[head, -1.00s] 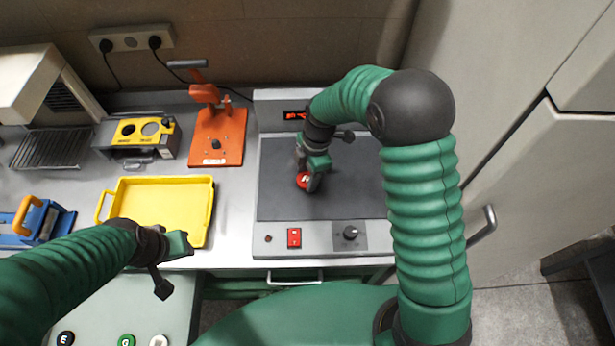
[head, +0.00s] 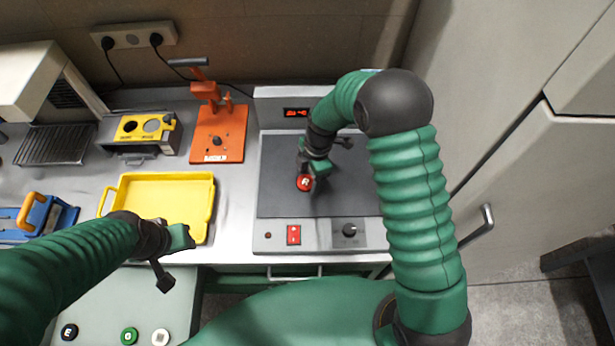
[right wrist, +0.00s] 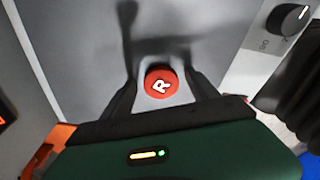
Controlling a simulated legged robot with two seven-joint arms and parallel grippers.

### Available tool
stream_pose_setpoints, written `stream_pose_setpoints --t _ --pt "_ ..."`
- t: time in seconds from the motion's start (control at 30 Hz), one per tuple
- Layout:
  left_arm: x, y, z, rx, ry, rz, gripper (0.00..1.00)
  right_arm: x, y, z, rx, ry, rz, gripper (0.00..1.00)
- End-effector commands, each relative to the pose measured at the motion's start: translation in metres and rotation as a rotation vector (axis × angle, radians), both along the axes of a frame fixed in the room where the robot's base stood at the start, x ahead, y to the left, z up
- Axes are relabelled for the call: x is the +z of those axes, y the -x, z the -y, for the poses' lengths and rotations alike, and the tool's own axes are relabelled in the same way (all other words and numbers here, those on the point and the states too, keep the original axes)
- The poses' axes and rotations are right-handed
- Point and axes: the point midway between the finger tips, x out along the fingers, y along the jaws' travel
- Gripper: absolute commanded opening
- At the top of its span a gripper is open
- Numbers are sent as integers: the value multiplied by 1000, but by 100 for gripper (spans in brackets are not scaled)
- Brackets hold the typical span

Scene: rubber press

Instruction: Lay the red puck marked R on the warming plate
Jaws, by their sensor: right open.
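The red puck marked R (head: 304,183) lies on the dark surface of the warming plate (head: 345,200). It also shows in the right wrist view (right wrist: 161,83), flat with its letter up, between the two dark fingers. My right gripper (right wrist: 160,90) is open around the puck, with a gap on each side of it. In the head view my right gripper (head: 308,172) is just above and behind the puck. My left gripper (head: 185,238) is over the front edge of the yellow tray (head: 160,182); whether its jaws are open is unclear.
An orange press (head: 218,130) stands left of the plate. A yellow-topped block with holes (head: 142,128) is farther left. The plate has a red switch (head: 293,234) and a black knob (head: 349,229). Pucks marked E (head: 69,332) and G (head: 129,336) lie at front left.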

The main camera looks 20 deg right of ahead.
Motion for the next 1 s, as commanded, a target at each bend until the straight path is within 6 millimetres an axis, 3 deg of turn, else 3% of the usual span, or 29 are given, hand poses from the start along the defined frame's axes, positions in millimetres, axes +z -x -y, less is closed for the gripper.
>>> stream_pose_setpoints --t 0.27,0.7,1.0 --pt "-1 0 0 0 0 0 36 8 -1 2 1 3 2 69" --pt "-23 0 0 0 0 0 36 107 -2 16 1 2 3 69" --pt "-24 0 0 0 0 0 36 122 -2 18 1 2 -2 69"
